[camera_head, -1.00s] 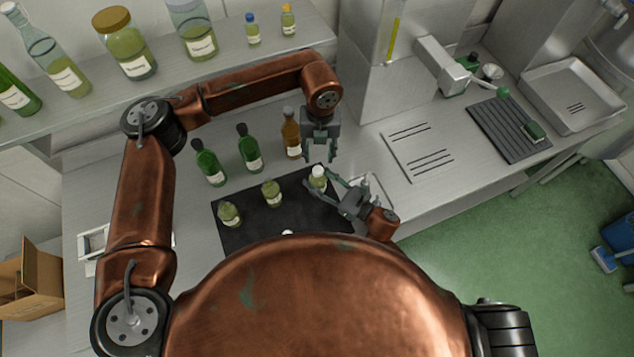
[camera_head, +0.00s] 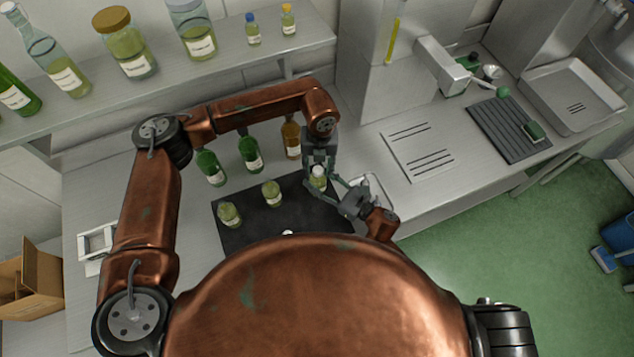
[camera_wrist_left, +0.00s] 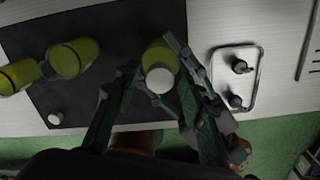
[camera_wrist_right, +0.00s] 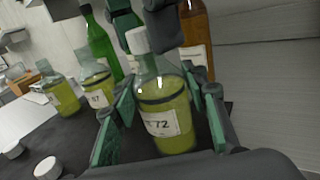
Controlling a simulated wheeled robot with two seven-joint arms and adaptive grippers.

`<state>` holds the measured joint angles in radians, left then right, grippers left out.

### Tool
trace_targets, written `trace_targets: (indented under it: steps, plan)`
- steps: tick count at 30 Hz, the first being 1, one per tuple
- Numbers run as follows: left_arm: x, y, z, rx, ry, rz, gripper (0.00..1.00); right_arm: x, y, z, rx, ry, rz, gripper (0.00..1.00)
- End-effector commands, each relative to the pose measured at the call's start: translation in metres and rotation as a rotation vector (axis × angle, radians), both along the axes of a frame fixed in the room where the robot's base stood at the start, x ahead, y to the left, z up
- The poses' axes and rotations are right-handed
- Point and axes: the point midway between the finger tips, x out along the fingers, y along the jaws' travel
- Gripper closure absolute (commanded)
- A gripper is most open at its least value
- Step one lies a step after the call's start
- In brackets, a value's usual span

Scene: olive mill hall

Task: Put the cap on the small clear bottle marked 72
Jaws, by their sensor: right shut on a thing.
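The small clear bottle marked 72 (camera_wrist_right: 162,110) holds yellow-green oil and stands upright at the right end of the black mat (camera_head: 250,232). A white cap (camera_wrist_right: 137,40) sits on its mouth; it also shows from above in the left wrist view (camera_wrist_left: 160,80). Whether it is screwed tight cannot be told. My right gripper (camera_head: 328,187) is shut on the bottle's body from the side. My left gripper (camera_head: 318,168) points down over the bottle, its fingers open on either side of the cap, with gaps visible in the left wrist view.
Two similar small bottles (camera_head: 272,193) (camera_head: 229,214) stand left on the mat, one marked 67 (camera_wrist_right: 97,90). Loose white caps (camera_wrist_left: 55,118) lie on the mat's front. Green bottles (camera_head: 250,153) and a brown bottle (camera_head: 291,140) stand behind. A small tray (camera_wrist_left: 254,80) with dark caps lies right.

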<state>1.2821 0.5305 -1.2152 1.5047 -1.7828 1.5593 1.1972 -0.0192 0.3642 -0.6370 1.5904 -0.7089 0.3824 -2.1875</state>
Motion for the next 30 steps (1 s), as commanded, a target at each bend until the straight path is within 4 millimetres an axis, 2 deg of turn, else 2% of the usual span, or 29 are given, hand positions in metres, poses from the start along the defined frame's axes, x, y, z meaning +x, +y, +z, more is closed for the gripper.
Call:
trace_targets:
  steps: [2, 15, 22, 26, 30]
  plan:
    - [0.0, -0.0001, 0.0003, 0.0, 0.0, 0.0, 0.68, 0.0002, 0.0004, 0.0014, 0.002, -0.003, 0.001, 1.0]
    - [0.0001, -0.0001, 0.0006, 0.0, 0.0, 0.0, 0.99, 0.0002, 0.0004, 0.0014, 0.002, -0.003, 0.001, 1.0]
    - [0.0002, -0.0001, 0.0007, 0.0, 0.0, -0.021, 1.0, 0.0001, 0.0004, 0.0014, 0.002, -0.003, 0.001, 1.0]
    - [0.0005, 0.0, 0.0012, 0.0, 0.002, -0.165, 1.0, 0.0001, 0.0004, 0.0014, 0.002, -0.003, 0.001, 1.0]
    - [0.0007, 0.0004, 0.0007, 0.002, 0.005, -0.438, 1.0, 0.0001, 0.0004, 0.0014, 0.001, -0.002, 0.001, 1.0]
